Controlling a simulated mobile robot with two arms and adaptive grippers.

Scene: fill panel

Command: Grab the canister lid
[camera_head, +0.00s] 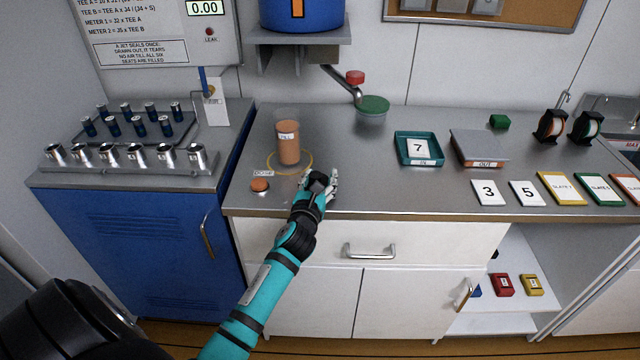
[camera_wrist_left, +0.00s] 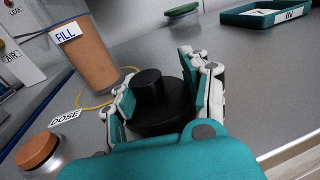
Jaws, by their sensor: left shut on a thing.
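The canister lid (camera_wrist_left: 158,105) is a black disc with a round knob on top, seen in the left wrist view. My left gripper (camera_wrist_left: 160,92) has its fingers on both sides of the lid and is shut on it. In the head view my left gripper (camera_head: 322,184) is over the front of the grey counter, where the lid (camera_head: 318,179) is partly hidden by it. I cannot tell whether the lid touches the counter. The canister (camera_head: 288,143), clear with tan-orange contents and a FILL label, stands upright inside a yellow ring behind the gripper. My right gripper is not in view.
An orange DOSE button (camera_head: 260,185) is left of the gripper. A green round cap (camera_head: 373,104), a teal IN tray (camera_head: 404,152) and an OUT tray (camera_head: 479,150) stand farther right. Number cards (camera_head: 489,192) lie along the right front. The counter between gripper and IN tray is clear.

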